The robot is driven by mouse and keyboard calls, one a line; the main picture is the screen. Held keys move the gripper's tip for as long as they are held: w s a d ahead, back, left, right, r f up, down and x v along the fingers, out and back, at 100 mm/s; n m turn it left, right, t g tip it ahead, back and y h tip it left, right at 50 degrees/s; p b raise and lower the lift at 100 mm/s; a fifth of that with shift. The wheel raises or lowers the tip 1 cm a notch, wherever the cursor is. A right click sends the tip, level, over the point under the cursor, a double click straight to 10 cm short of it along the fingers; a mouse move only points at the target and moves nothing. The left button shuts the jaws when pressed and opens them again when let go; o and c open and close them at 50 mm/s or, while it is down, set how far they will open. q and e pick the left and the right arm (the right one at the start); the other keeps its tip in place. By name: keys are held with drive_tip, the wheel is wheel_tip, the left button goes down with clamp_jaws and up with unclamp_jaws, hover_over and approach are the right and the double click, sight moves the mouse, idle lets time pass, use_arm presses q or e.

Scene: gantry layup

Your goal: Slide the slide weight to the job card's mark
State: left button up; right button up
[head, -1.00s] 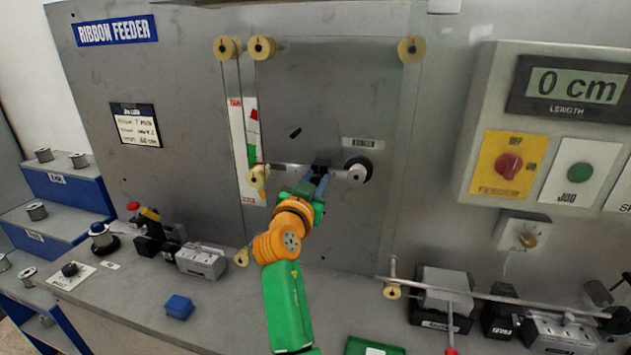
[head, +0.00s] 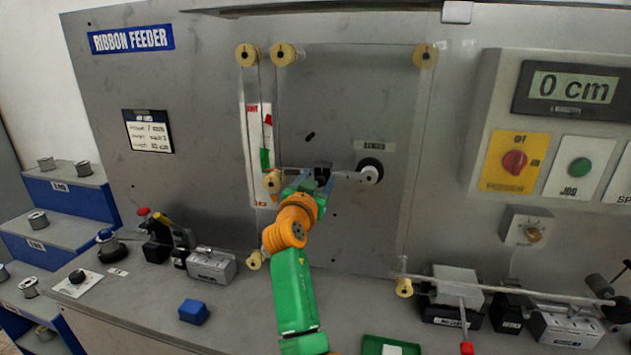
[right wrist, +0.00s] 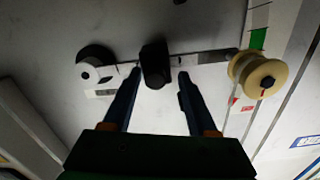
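The slide weight (right wrist: 155,64) is a small black block on a horizontal scale bar (right wrist: 213,57). In the head view the weight (head: 322,170) sits around the middle of the bar. My right gripper (right wrist: 158,75) has its two fingers apart, one on each side of the weight, with a visible gap on the right side; the left finger is close to it. It also shows in the head view (head: 312,182). The job card (head: 148,131) hangs on the panel at left; its small writing is hard to read. My left gripper is not in view.
A white pivot disc with a black rim (head: 369,172) is at the bar's right end, a yellow roller (head: 272,181) at its left end. A red and green tension strip (head: 260,140) stands beside. A blue block (head: 193,311) lies on the bench.

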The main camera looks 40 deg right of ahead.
drive_tip(key=b+v, duration=0.3)
drive_tip(key=v, duration=0.4)
idle(0.3)
